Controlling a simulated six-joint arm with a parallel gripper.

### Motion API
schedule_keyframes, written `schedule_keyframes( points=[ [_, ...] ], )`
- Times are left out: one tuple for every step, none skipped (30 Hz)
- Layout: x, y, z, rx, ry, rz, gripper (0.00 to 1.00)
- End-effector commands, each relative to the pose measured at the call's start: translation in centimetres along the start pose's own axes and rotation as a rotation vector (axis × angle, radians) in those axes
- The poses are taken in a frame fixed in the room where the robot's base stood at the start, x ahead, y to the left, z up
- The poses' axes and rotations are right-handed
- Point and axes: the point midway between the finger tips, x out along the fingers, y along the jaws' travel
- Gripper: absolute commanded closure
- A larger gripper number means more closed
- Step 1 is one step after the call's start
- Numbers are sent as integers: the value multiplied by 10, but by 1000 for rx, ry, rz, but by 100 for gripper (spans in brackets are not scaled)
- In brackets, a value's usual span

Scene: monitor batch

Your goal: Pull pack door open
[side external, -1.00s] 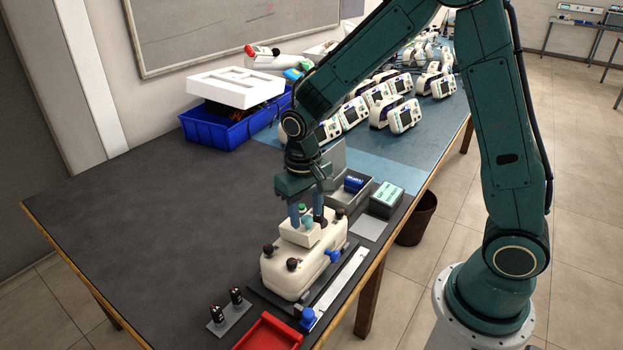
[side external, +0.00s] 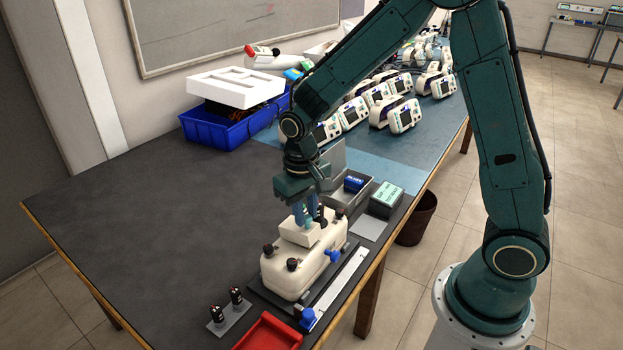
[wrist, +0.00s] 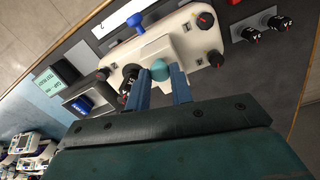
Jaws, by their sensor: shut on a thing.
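The cream monitor body (side external: 285,272) lies on a dark fixture on the table, with a raised white block (side external: 299,234) on top. It also shows in the wrist view (wrist: 196,46). A teal knob (wrist: 160,70) stands at the block; I cannot tell which edge of the block is the pack door. My gripper (side external: 304,216) points down over the block, its blue fingers shut on the teal knob. In the wrist view my gripper (wrist: 159,74) has a finger on each side of the knob. The door looks shut, though the fingers partly hide it.
Dark knobs and a blue clamp (side external: 333,255) surround the body. A white rail (side external: 343,273) runs beside it. A red tray (side external: 269,333), a grey bin (side external: 350,196) and a green-topped box (side external: 387,198) are nearby. The table's left side is clear.

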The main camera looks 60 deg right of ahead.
Motion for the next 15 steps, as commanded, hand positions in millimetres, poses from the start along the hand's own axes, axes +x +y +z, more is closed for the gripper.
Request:
schedule_keyframes(
  points=[
    [0,-1,-1,-1,-7,1,100],
    [0,-1,-2,-2,-13,3,100],
    [-1,-1,-3,-2,-21,5,100],
    [-1,-1,-4,-2,-28,7,100],
    [-2,-1,-4,-3,-37,9,100],
    [-2,-2,-6,-3,-48,12,100],
    [-2,-2,-7,-4,-59,16,100],
    [-3,-2,-8,-4,-69,18,100],
    [-4,-2,-10,-5,-86,23,100],
    [-4,-3,-11,-5,-98,26,100],
    [-5,-3,-12,-6,-111,30,100],
    [-6,-4,-14,-7,-130,35,100],
    [-6,-4,-16,-8,-146,39,100],
    [-7,-4,-17,-9,-162,43,100],
    [-8,-5,-20,-10,-184,49,100]
  ],
)
